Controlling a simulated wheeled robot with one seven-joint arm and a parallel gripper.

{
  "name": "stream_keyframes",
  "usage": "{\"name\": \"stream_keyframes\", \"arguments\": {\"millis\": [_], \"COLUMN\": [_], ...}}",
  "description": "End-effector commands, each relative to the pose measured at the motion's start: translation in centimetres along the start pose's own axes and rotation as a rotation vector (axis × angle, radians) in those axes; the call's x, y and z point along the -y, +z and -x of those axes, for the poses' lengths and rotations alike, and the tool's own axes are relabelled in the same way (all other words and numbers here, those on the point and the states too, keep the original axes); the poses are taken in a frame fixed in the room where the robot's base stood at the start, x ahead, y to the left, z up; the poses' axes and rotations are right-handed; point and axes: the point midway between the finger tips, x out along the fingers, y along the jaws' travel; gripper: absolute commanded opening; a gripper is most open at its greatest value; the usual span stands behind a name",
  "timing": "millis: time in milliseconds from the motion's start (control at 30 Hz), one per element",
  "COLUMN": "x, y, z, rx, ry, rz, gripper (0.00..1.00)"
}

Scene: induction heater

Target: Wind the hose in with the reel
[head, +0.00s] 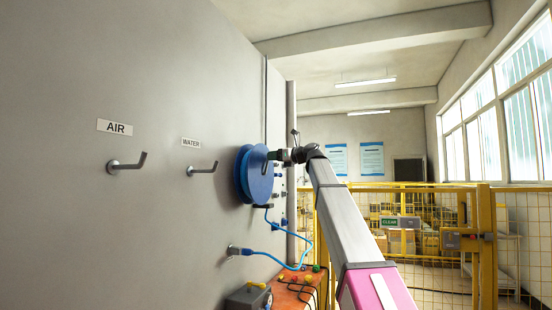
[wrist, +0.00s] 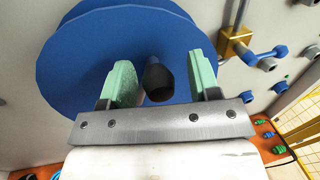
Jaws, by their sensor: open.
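The blue hose reel (head: 254,175) is mounted on the grey wall, and it fills much of the wrist view (wrist: 70,60). A dark crank knob (wrist: 158,80) stands out from the reel's face, between the two green fingers of my gripper (wrist: 160,82). My gripper (head: 272,156) is open around the knob, with a gap on each side. In the head view it is at the reel's right side and small. The blue hose (head: 308,240) hangs from under the reel, loops out to the right and runs back to a wall fitting (head: 236,250).
An orange bench (head: 300,280) with coloured knobs and a grey box (head: 248,298) stands below the reel. A brass fitting (wrist: 236,42) sits right of the reel. Yellow mesh fencing (head: 485,240) stands at the right.

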Motion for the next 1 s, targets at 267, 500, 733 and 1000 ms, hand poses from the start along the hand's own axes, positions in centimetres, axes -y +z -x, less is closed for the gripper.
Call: {"name": "stream_keyframes", "arguments": {"millis": [267,500,733,1000], "x": [-0.1,-0.1,0.0,0.0], "y": [-0.1,-0.1,-0.1,0.0], "z": [3.5,8.0,10.4,10.8], "rx": [0.001,0.0,0.0,0.0], "ry": [-0.002,-0.002,-0.001,-0.001], "rz": [0.0,0.001,0.001,0.001], "gripper": [0.56,0.56,0.56,0.56]}}
